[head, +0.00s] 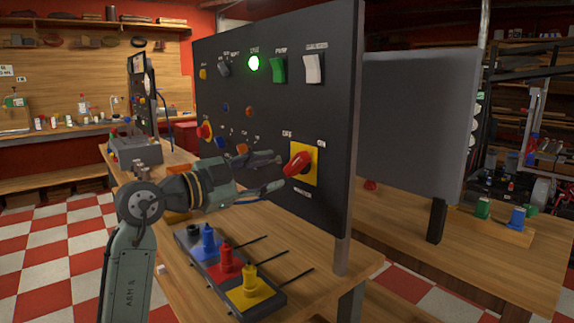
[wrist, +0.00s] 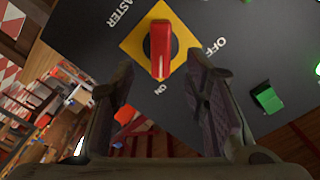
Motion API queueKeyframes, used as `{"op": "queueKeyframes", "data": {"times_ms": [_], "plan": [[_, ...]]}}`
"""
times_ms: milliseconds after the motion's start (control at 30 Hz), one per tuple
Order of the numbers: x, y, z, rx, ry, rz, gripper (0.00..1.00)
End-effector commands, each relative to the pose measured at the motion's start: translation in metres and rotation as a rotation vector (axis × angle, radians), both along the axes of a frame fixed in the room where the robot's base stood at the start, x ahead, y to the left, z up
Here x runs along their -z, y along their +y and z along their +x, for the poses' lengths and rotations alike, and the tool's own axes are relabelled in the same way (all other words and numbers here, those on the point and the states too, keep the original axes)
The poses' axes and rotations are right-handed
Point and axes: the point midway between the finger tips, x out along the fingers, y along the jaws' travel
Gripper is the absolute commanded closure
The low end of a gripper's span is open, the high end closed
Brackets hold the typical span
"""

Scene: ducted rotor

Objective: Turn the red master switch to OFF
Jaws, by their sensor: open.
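The red master switch (head: 299,163) sits on a yellow plate (head: 312,172) at the lower right of the black panel (head: 225,105). OFF is printed at the plate's upper left and ON at its upper right. In the wrist view, the red handle (wrist: 160,50) lies in line with the ON label. My gripper (head: 279,172) is open and empty, just left of the switch in the head view. In the wrist view, its fingers (wrist: 160,78) stand apart on either side of the handle's ON end. I cannot tell whether they touch it.
A green lamp (head: 254,63) is lit on the panel, beside a green switch (head: 279,69) and a white switch (head: 313,69). Below my gripper, a dark tray (head: 264,299) holds blue, red and yellow lever units. A grey box (head: 415,120) stands right of the panel.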

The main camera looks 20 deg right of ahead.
Motion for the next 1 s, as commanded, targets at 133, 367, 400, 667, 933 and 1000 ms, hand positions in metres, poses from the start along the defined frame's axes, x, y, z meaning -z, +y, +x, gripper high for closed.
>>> {"op": "queueKeyframes", "data": {"times_ms": [133,367,400,667,933,1000], "plan": [[-0.002,-0.028,0.009,0.001,0.000,0.001,0.58],[-0.002,-0.054,0.019,-0.001,0.000,-0.001,0.58],[-0.001,-0.056,0.020,-0.001,0.000,-0.001,0.58],[0.000,-0.060,0.022,-0.002,-0.001,-0.002,0.58],[0.000,-0.059,0.022,-0.002,-0.001,-0.002,0.71],[0.000,-0.059,0.022,-0.002,-0.001,-0.002,0.76]]}}
